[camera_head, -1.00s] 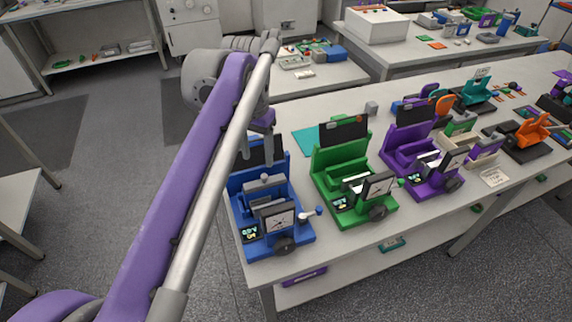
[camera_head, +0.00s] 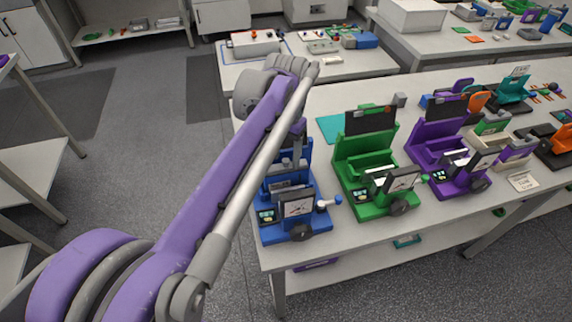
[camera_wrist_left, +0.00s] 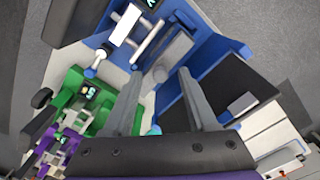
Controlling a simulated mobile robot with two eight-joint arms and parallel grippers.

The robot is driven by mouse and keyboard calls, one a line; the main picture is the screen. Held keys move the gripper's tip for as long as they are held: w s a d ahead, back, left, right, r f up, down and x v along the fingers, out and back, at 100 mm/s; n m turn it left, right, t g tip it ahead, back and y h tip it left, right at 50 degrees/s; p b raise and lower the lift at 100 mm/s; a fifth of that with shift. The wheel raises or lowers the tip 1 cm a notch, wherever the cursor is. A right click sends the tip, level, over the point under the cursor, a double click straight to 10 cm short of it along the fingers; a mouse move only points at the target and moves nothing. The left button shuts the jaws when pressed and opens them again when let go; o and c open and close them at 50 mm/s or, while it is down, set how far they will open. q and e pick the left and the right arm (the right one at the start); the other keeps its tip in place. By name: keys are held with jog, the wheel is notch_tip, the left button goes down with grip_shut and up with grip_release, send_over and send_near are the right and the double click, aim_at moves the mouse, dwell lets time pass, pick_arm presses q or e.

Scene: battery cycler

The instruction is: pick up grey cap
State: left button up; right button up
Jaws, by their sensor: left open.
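The blue cycler (camera_head: 292,215) stands at the table's left end, partly behind my left arm. My left gripper (camera_head: 298,140) is over its back part; its fingers are hard to make out there. In the left wrist view the gripper (camera_wrist_left: 160,74) is open, its two grey fingers apart over the blue cycler, with nothing seen between them. A small grey block (camera_wrist_left: 240,104) lies on the cycler's black panel, right of the fingers. A grey rounded bar (camera_wrist_left: 172,54) lies beyond the fingertips. I cannot tell which grey piece is the cap. My right gripper is out of view.
A green cycler (camera_head: 372,180) and a purple cycler (camera_head: 447,160) stand to the right on the same table. A small grey cube (camera_head: 399,100) and a teal mat (camera_head: 331,128) lie behind them. Open floor lies left of the table.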

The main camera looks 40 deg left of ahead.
pick_arm(q)
jog(key=shift+f, duration=0.5)
grip_shut()
jog(key=shift+r, duration=0.15)
